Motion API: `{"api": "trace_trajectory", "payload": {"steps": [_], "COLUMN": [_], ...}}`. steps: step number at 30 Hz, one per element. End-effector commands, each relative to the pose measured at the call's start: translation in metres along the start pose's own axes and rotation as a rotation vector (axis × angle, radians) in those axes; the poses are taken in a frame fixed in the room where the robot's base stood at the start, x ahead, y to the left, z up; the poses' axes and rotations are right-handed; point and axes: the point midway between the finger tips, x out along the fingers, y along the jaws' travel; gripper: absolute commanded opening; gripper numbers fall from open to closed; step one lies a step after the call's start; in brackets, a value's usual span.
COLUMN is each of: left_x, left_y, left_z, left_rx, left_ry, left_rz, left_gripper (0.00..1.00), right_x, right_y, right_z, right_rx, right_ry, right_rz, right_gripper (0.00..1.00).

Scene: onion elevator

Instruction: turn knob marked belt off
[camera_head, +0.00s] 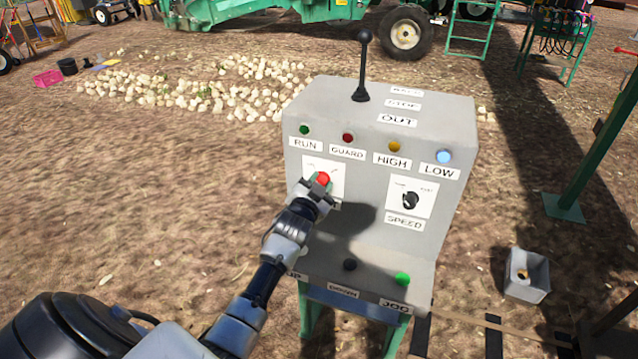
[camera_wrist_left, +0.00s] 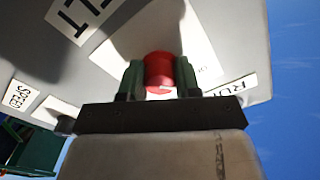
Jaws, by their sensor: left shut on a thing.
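The red belt knob (camera_head: 323,179) sits on a white plate on the left of the grey control box's front, below the RUN and GUARD labels. My left gripper (camera_head: 318,186) is at the knob and shut on it. In the left wrist view the red knob (camera_wrist_left: 159,72) sits between the two green fingers of the left gripper (camera_wrist_left: 159,80), with a small white mark at its lower edge. The belt label (camera_wrist_left: 85,15) shows partly, ending in "LT". My right gripper is not in view.
The grey control box (camera_head: 345,240) also carries a black speed knob (camera_head: 410,201), a tall black lever (camera_head: 363,65), a green button (camera_head: 402,279) and a dark button (camera_head: 350,264). A small grey box (camera_head: 527,275) stands on the ground at right. Onions (camera_head: 190,90) lie behind.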

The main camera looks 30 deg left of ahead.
Motion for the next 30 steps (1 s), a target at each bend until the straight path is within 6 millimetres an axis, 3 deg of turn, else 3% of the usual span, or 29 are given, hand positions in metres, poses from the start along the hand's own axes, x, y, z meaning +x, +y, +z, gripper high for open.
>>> {"api": "trace_trajectory", "payload": {"steps": [16,17,21,30], "left_x": [-0.0004,-0.0004,-0.0003,-0.0015], "left_y": [0.0012,0.0013,0.0010,0.0006], "left_z": [0.0018,0.0018,0.0014,0.0010], "left_rx": [-0.027,-0.027,-0.026,-0.024], "left_ry": [-0.004,-0.004,-0.003,-0.001], "left_rz": [0.002,0.002,0.002,0.001], "left_gripper": [0.09,0.36,0.57,0.58], "right_x": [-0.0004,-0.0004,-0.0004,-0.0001], "right_y": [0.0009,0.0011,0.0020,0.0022], "right_z": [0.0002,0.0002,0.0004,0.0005], "right_rx": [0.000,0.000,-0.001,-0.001], "right_ry": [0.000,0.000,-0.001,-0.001], "right_rz": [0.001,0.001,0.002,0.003], "right_gripper": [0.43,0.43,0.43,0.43]}}
